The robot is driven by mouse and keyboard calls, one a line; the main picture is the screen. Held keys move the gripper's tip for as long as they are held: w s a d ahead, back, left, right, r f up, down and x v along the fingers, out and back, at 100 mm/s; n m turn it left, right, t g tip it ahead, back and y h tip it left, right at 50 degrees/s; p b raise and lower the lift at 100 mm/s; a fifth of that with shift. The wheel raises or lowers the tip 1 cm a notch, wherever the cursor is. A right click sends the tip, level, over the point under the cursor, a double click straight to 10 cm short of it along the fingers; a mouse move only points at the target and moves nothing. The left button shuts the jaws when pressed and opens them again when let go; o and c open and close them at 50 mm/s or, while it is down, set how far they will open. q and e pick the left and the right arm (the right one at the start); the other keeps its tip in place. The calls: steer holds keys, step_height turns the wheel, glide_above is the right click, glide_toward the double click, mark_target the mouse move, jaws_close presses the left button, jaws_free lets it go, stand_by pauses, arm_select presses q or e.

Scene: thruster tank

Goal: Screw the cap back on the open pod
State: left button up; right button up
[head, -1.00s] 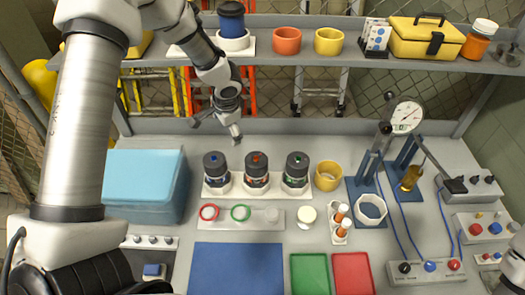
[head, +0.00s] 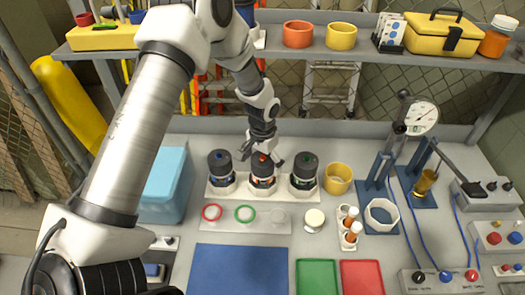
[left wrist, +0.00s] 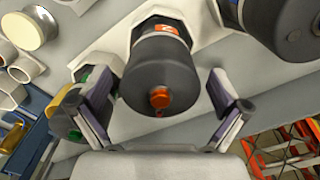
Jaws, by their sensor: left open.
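Three dark-capped pods stand upright in a white rack (head: 222,190) in the head view: one with a blue top (head: 220,165), one with a red top (head: 262,168), one with a green top (head: 304,170). All three look capped; I cannot tell which is the open one. My left gripper (head: 262,161) points down at the middle pod. In the left wrist view its open fingers (left wrist: 158,112) flank the red-topped pod (left wrist: 158,72), with gaps on both sides. The left finger partly hides the green-topped pod (left wrist: 68,126). My right gripper is out of view.
In front of the rack lie a strip with a red ring (head: 212,212) and a green ring (head: 245,214), and a cream round piece (head: 314,219). A yellow cup (head: 338,178) stands right of the rack. A blue mat (head: 240,270) lies clear in front. A shelf (head: 375,58) runs behind.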

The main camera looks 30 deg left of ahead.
arm_select(q)
steer(key=shift+s, duration=0.1)
steer(key=c, duration=1.2)
steer(key=shift+o, duration=0.7)
steer(key=shift+c, duration=0.3)
steer(key=m, duration=0.4)
steer(key=shift+a+m+p, duration=0.1)
steer(key=shift+m+p, duration=0.2)
steer(key=shift+p, duration=0.1)
steer(key=m, duration=0.4)
steer(key=shift+s+f+m, duration=0.1)
steer(key=shift+f+m, duration=0.1)
steer(key=shift+m, duration=0.2)
steer(key=o, duration=1.1)
steer(key=shift+r, duration=0.1)
